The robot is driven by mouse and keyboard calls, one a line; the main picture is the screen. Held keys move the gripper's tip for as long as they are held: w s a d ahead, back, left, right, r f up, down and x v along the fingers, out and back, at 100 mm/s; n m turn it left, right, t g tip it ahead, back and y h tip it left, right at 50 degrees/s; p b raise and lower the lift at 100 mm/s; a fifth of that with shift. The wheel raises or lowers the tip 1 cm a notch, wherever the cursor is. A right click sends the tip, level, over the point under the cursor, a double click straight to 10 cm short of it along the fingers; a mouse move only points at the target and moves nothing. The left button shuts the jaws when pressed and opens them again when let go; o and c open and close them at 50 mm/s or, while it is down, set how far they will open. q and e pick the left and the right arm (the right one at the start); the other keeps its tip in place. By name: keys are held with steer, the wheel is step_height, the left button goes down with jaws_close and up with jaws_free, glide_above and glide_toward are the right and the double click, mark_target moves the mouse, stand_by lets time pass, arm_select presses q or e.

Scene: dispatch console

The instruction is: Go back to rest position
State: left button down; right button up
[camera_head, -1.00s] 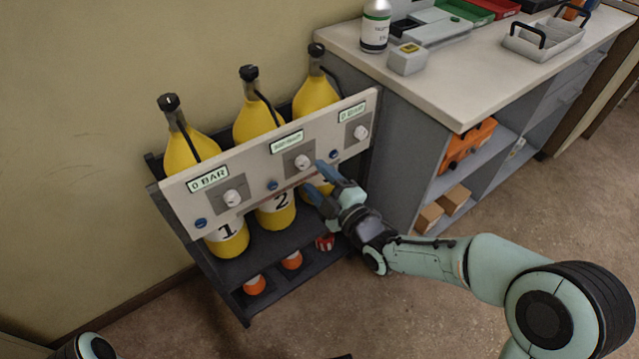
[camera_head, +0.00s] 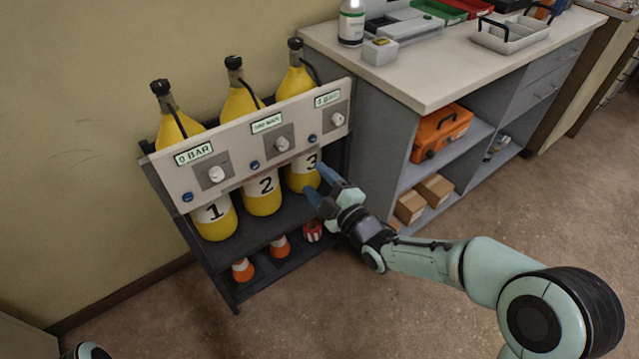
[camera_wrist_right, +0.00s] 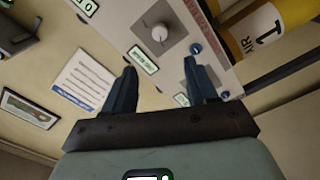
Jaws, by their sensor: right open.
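My right gripper (camera_head: 318,183) is open and empty, in front of the gauge panel (camera_head: 238,158) near the yellow cylinder marked 3 (camera_head: 302,177). It is right of and below the middle knob (camera_head: 282,144) in the head view, apart from it. The right wrist view shows both fingers (camera_wrist_right: 160,66) spread with nothing between them, and a panel knob (camera_wrist_right: 160,32) beyond the tips. The left knob (camera_head: 216,174) and right knob (camera_head: 337,119) are clear of the gripper. Only a bit of my left arm shows at the bottom left; its gripper is out of view.
The black rack (camera_head: 228,276) holds cylinders 1 (camera_head: 214,222) and 2 (camera_head: 263,198), with small orange-and-white cones (camera_head: 243,270) below. A grey counter (camera_head: 440,82) stands close on the right, with an orange case (camera_head: 440,130) and cardboard boxes (camera_head: 434,190) on its shelves. The floor in front is clear.

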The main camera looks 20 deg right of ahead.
stand_by(0.5)
steer(key=s+f+m+g+h+p, duration=0.3)
steer(key=s+f+m+g+p, duration=0.6)
steer(key=s+f+p, duration=0.55)
arm_select(q)
steer(key=d+r+p, duration=0.2)
steer(key=r+p, duration=0.2)
steer(key=r, duration=0.6)
steer(key=w+d+r+m+h+p, duration=0.1)
steer(key=r+p, duration=0.3)
steer(key=r, duration=0.6)
steer(key=w+d+r+p, duration=0.1)
steer(key=d+r+p, duration=0.3)
steer(key=r, duration=0.6)
steer(key=shift+m+p, duration=0.3)
steer(key=shift+m, duration=0.1)
arm_select(e)
steer(key=s+f+m+g, duration=0.1)
steer(key=s+m+g, duration=0.3)
steer(key=s, duration=0.8)
steer(key=s+f+m+g, duration=0.2)
steer(key=s+m+g, duration=0.2)
steer(key=s, duration=0.9)
steer(key=a+m, duration=0.1)
steer(key=m, duration=0.2)
steer(key=shift+f+g, duration=0.3)
steer(key=shift+g, duration=0.1)
